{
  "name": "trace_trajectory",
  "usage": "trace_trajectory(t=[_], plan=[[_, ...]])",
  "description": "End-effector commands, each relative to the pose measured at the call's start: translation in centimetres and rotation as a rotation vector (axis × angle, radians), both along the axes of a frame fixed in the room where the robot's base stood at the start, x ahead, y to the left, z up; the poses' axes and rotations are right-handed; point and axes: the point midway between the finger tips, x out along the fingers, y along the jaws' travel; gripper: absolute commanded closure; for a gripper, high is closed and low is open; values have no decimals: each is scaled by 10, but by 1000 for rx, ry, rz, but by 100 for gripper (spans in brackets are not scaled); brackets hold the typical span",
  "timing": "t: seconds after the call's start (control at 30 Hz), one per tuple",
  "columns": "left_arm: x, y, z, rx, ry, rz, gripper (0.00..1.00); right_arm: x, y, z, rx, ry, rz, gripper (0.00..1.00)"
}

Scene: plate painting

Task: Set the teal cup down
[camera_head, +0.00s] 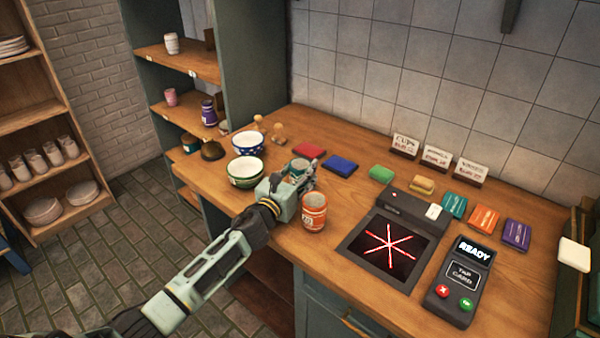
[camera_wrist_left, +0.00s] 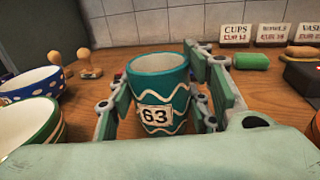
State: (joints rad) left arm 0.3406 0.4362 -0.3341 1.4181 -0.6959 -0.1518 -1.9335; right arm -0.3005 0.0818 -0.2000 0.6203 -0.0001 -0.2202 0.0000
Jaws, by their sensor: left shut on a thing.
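The teal cup (camera_wrist_left: 160,95) has white wavy lines and a label reading 63. In the left wrist view it is upright between the fingers of my left gripper (camera_wrist_left: 165,110), which is shut on it. In the head view the cup (camera_head: 298,170) is mostly hidden by the gripper (camera_head: 291,184), over the wooden counter (camera_head: 345,195) behind an orange cup (camera_head: 314,211). I cannot tell whether the cup's base touches the counter. My right gripper is not in view.
Green (camera_head: 245,172) and blue (camera_head: 248,143) bowls stand left of the gripper. Red (camera_head: 308,151), blue (camera_head: 341,166) and green (camera_head: 381,174) blocks lie behind and right. A dark screen (camera_head: 388,248) and card reader (camera_head: 461,282) occupy the right. Some counter between cup and screen is bare.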

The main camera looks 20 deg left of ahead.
Motion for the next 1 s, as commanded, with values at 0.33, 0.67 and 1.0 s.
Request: trace_trajectory(t=[0.33,0.67,1.0], plan=[[0,0,-2,0,0,0,40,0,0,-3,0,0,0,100],[0,0,-2,0,0,0,36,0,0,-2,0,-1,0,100],[-35,3,-1,2,1,-2,36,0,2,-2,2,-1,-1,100]])
